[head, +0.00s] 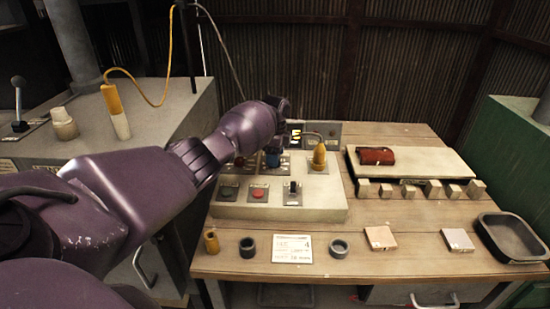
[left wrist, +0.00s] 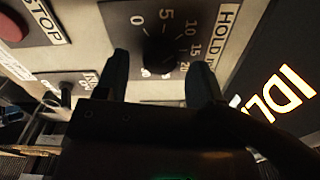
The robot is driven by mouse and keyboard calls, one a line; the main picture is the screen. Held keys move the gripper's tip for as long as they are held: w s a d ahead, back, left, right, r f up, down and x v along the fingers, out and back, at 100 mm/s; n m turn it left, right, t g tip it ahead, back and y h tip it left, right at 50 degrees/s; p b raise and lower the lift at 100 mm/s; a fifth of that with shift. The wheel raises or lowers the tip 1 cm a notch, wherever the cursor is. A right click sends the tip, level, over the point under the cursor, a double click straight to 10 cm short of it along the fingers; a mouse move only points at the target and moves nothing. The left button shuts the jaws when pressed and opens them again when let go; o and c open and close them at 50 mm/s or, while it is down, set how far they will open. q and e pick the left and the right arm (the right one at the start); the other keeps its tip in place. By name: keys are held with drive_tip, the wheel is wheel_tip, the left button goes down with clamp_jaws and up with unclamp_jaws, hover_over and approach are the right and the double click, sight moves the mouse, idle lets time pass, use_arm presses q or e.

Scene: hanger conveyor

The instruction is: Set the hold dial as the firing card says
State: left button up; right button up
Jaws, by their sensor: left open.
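The hold dial (left wrist: 160,50) shows in the left wrist view as a dark round knob under the word HOLD, with numbers 0, 5, 10, 15 and 20 around it. My left gripper (left wrist: 160,80) is open, with one finger on each side of the dial's face. I cannot tell whether the fingers touch the knob, and its pointer is too dark to read. In the head view my left gripper (head: 273,157) is over the back of the control box (head: 320,205), and the dial is hidden. The firing card (head: 292,249) lies on the bench front; a 4 shows, but its smaller print is unreadable. My right gripper is not in view.
A red button (head: 258,193), a toggle switch (head: 292,188) and a yellow cone-shaped part (head: 319,156) are close to my arm. A lit display (left wrist: 285,95) reads "IDL", the rest cut off. Rings, small blocks and a dark tray (head: 512,240) occupy the bench.

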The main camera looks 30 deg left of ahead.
use_arm(q)
wheel_tip(320, 180, up, 10)
drive_tip(key=shift+f+p, duration=0.25)
drive_tip(key=shift+p, duration=0.2)
